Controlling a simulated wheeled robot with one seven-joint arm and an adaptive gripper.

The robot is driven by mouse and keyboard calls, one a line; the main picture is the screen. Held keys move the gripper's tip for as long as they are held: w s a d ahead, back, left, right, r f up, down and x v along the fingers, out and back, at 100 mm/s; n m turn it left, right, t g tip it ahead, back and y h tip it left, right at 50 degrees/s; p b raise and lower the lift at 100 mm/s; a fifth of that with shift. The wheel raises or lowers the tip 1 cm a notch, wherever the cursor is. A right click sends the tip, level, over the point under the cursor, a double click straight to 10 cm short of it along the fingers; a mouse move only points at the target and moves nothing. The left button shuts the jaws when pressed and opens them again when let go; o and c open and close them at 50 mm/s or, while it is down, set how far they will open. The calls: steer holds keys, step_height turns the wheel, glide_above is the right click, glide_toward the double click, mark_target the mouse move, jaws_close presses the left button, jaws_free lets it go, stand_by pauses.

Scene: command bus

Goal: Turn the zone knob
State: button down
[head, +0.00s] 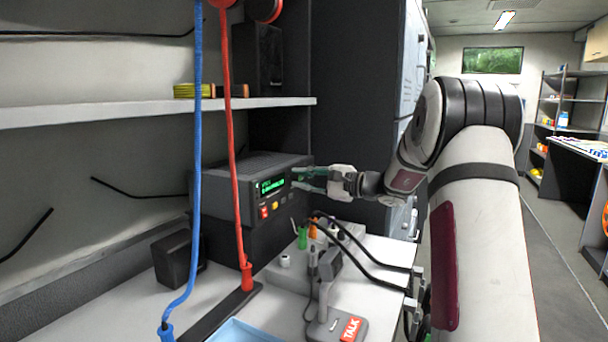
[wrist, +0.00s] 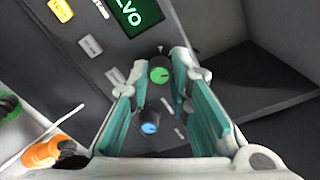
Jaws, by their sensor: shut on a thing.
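A dark radio unit (head: 268,188) with a lit green display (head: 271,186) stands under the shelf. In the wrist view, its panel carries a dark knob with a green cap (wrist: 159,73) and a dark knob with a blue cap (wrist: 150,127). I cannot read which one is the zone knob. My gripper (wrist: 158,62) reaches the right side of the panel, also seen in the head view (head: 296,179). Its teal-padded fingertips are shut on the green-capped knob, one on each side. The blue-capped knob shows lower down between the fingers. In the head view the fingers hide the knobs.
A blue cable (head: 196,180) and a red cable (head: 233,150) hang left of the gripper. Below stand a TALK microphone base (head: 338,328), black leads and green and orange plugs (head: 313,229). A white shelf (head: 150,110) lies above.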

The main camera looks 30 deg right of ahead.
stand_by(0.3)
steer(key=c, duration=1.5)
jaws_free()
steer(key=shift+o, duration=0.2)
steer(key=v, duration=1.2)
steer(key=shift+f, duration=0.1)
